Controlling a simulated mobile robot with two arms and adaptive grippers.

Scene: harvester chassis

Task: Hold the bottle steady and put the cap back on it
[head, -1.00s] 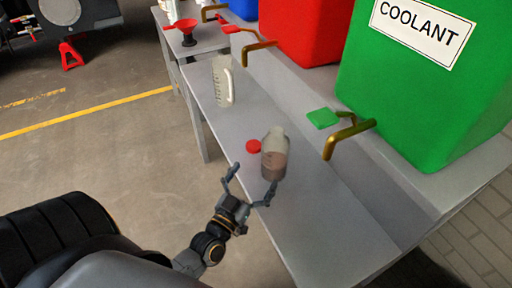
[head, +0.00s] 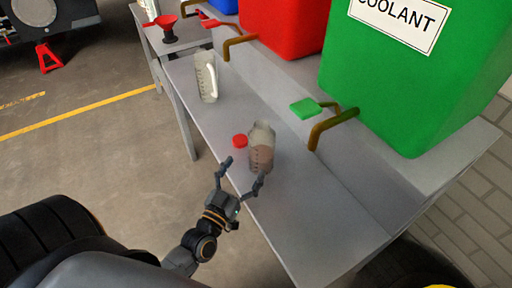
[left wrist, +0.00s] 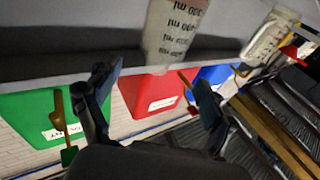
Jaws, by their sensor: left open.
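The bottle (head: 262,150), clear with brown liquid low in it, stands upright and uncapped on the grey bench. Its side with ml marks shows in the left wrist view (left wrist: 172,35). The red cap (head: 240,141) lies on the bench just left of the bottle; I cannot make it out in the left wrist view. My left gripper (head: 244,170) is open and empty at the bench's near edge, in front of the bottle. In the left wrist view its spread fingers (left wrist: 158,78) have the bottle beyond and between them. My right gripper is not in view.
A clear jug (head: 206,78) stands farther back on the bench. A green coolant tank (head: 400,90) and a red tank (head: 285,30) sit on the raised shelf, with brass taps (head: 333,128) jutting over the bench. The near right bench top is clear.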

